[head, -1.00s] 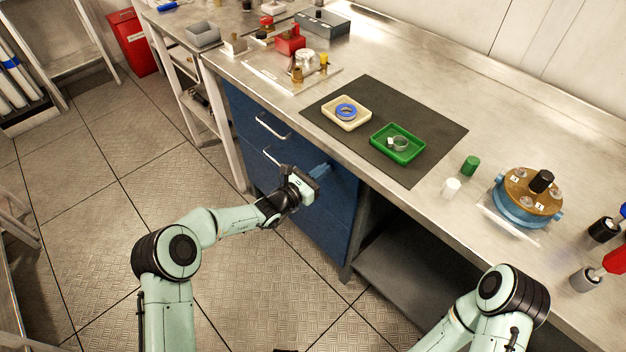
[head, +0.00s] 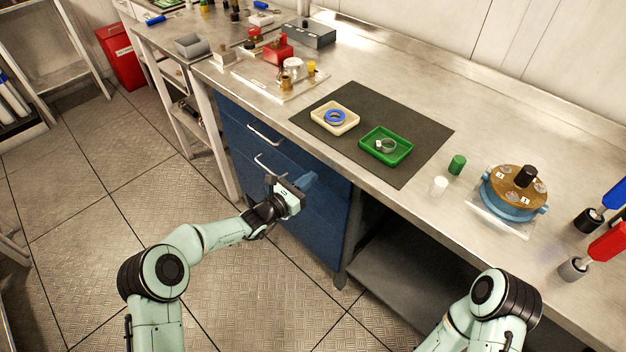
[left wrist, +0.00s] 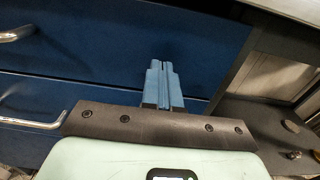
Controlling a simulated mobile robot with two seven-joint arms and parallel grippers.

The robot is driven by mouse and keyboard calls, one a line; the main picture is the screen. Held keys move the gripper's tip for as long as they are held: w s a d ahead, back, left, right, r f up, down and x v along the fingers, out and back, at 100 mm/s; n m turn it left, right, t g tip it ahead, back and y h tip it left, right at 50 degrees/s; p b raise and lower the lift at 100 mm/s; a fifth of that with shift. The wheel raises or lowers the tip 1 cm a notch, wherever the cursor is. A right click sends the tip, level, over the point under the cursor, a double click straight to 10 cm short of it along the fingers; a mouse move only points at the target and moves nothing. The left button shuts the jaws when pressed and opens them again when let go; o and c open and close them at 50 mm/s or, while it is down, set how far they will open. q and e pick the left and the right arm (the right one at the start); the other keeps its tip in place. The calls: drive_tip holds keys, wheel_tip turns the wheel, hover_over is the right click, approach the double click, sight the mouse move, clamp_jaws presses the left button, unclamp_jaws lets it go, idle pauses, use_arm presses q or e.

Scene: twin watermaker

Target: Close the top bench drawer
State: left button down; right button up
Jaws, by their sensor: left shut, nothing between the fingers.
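The blue bench drawer unit (head: 300,205) is under the left part of the steel bench. Its top drawer (head: 300,150) has a bar handle (head: 264,135) and looks about flush with the front below it. A second handle (head: 268,166) is on the drawer beneath. My left gripper (head: 310,178) is shut and empty, its blue fingers pointing at the drawer fronts. In the left wrist view the fingertips (left wrist: 160,66) overlap the top front, above the seam; I cannot tell whether they touch. My right gripper is out of view.
On the bench are a dark mat (head: 420,160) with a cream tray (head: 352,123) and a green tray (head: 404,155), and a blue-and-brown round device (head: 512,205). An open shelf (head: 390,265) lies right of the drawers. The floor in front is clear.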

use_arm(q)
drive_tip(key=v, duration=1.1)
drive_tip(key=s+d+f+m+g+y+p, duration=0.1)
drive_tip(key=s+d+f+m+g+p, duration=0.15)
drive_tip(key=s+f+m+g, duration=0.7)
drive_tip(key=s+d+f+m+g+y+p, duration=0.1)
drive_tip(key=s+d+f+g+y+p, duration=0.2)
drive_tip(key=s+f, duration=0.8)
drive_tip(key=s+a+r+m+g+y+p, duration=0.1)
drive_tip(key=s+a+m+y+p, duration=0.1)
drive_tip(key=s+m, duration=0.4)
drive_tip(key=s+a+r+m+g+y+p, duration=0.1)
drive_tip(key=s+a+m+p, duration=0.3)
drive_tip(key=s, duration=0.9)
drive_tip(key=r+m+y+p, duration=0.1)
drive_tip(key=m, duration=0.2)
drive_tip(key=shift+s, duration=0.25)
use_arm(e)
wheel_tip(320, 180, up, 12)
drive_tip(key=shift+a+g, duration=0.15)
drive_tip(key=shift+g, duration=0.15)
use_arm(q)
drive_tip(key=shift+a, duration=0.1)
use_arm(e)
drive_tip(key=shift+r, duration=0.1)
